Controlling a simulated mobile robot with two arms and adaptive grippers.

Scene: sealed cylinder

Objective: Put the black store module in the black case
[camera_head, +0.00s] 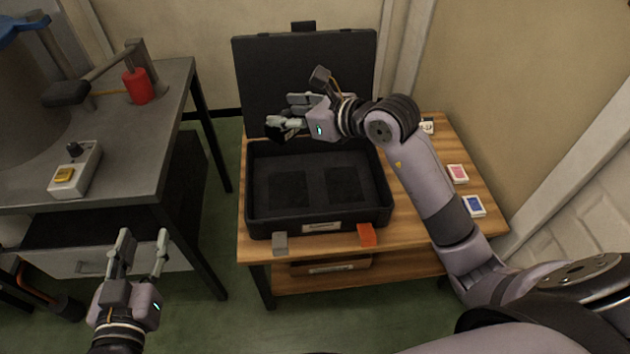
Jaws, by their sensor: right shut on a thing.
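The black case (255,226) lies open on the wooden table, its lid raised at the back. Its floor shows two darker square areas and is otherwise empty. My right gripper (286,118) reaches over the back part of the case, in front of the lid. It is shut on a small dark thing (274,131), which looks like the black store module; the fingers and the dark lid behind make its outline hard to see. My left gripper (142,250) is open and empty, low at the left, in front of the grey workbench.
The wooden table (418,240) has a grey block (280,243) and an orange block (367,235) at the case's front edge. Cards (473,206) lie at right. The grey workbench (130,165) holds a switch box (75,172) and a red cylinder (138,87).

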